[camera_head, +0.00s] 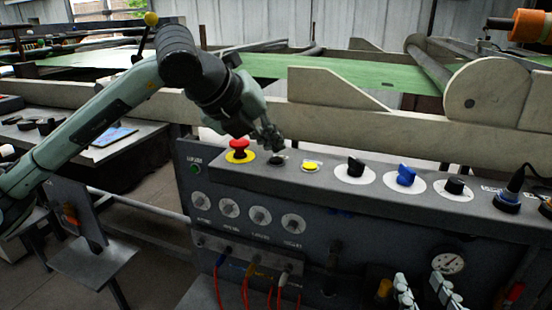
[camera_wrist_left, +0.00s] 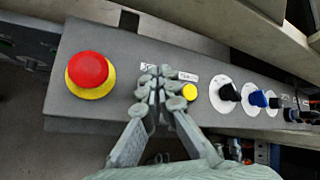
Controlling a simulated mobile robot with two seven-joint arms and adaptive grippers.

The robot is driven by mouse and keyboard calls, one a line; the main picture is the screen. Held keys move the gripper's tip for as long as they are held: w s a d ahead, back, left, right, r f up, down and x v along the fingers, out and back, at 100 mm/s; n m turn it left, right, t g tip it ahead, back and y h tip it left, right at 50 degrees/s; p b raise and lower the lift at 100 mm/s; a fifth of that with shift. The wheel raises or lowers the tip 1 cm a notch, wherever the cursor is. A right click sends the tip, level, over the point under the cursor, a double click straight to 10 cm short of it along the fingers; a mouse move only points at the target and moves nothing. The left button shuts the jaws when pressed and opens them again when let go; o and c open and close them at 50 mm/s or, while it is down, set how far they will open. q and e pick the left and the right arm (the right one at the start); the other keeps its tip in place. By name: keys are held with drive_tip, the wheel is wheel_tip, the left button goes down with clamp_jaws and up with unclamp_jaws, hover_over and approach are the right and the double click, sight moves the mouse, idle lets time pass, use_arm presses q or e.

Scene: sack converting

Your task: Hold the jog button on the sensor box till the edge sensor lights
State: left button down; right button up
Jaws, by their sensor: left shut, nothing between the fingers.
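The grey sensor box (camera_head: 330,189) has a row of controls on its top. My left gripper (camera_head: 275,147) is shut and empty, pointing down at the panel between the red mushroom button (camera_head: 239,147) and the small yellow button (camera_head: 310,166). A dark round base (camera_head: 277,161) shows under its fingertips. In the left wrist view the closed fingers (camera_wrist_left: 161,82) cover what lies beneath, so I cannot tell whether they touch or press it. A small green lamp (camera_head: 194,169) sits on the box's front left; I cannot tell if it is lit.
Right along the panel are a black knob (camera_head: 355,167), a blue knob (camera_head: 405,175) and another black knob (camera_head: 455,186). Red cables (camera_head: 243,292) hang from the front. A pale beam (camera_head: 400,137) runs close behind the box, with green sheet (camera_head: 350,75) beyond.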

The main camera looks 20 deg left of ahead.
sight(273, 161)
idle(0.7)
use_arm(q)
drive_tip(key=shift+f+b, duration=0.45)
drive_tip(key=shift+b, duration=0.15)
drive_tip(key=shift+f+b, duration=0.45)
drive_tip(key=shift+b, duration=0.1)
idle(1.2)
drive_tip(key=shift+r, duration=0.1)
idle(3.5)
drive_tip(key=shift+r+p, duration=0.45)
drive_tip(key=shift+r, duration=0.35)
drive_tip(key=shift+r+p, duration=1.55)
drive_tip(key=shift+r, duration=0.95)
